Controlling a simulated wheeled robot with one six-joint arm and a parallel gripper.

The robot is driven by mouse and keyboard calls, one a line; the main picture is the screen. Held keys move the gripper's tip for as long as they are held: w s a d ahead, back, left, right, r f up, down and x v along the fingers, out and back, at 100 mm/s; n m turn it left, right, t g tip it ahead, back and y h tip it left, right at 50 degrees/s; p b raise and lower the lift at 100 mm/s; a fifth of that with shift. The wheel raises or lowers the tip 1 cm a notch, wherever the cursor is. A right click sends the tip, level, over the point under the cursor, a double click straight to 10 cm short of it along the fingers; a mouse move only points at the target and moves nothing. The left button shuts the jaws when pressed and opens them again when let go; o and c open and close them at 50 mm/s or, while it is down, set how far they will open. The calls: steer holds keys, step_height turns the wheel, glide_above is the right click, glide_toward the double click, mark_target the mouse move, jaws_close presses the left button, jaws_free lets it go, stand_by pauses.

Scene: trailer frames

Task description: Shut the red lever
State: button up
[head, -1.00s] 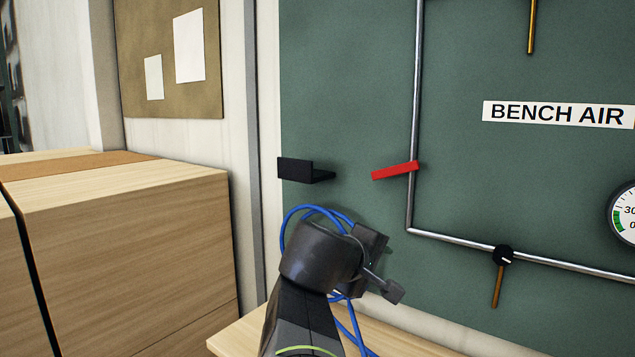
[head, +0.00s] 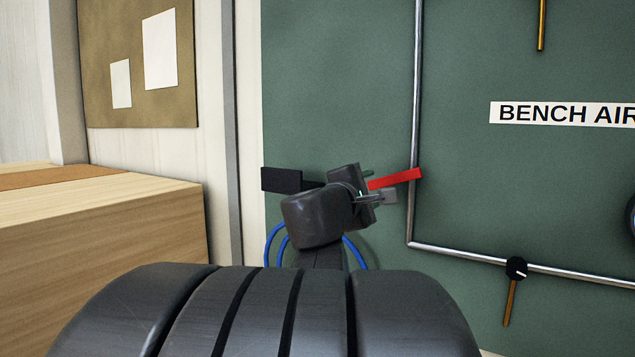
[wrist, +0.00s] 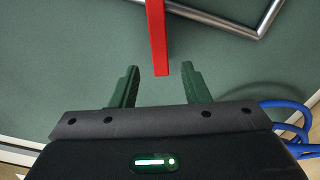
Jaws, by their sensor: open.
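The red lever (head: 398,178) sticks out to the left from the vertical metal pipe (head: 414,120) on the green panel, nearly level and tilted slightly down at its free end. In the wrist view the red lever (wrist: 157,38) comes down from the top, and its free end lies between the tips of my gripper's fingers. My gripper (wrist: 158,82) is open, with a gap on each side of the lever. In the head view my gripper (head: 378,184) is at the lever's left end and hides part of it.
A black bracket (head: 281,180) is on the panel left of the lever. Another valve with a brass handle (head: 510,300) sits on the lower pipe. A wooden cabinet (head: 130,230) stands at the left. Blue hoses (wrist: 295,125) loop beside my gripper.

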mark_target(381, 183)
steer(key=x, duration=0.7)
steer(key=shift+w+d, duration=0.15)
jaws_close()
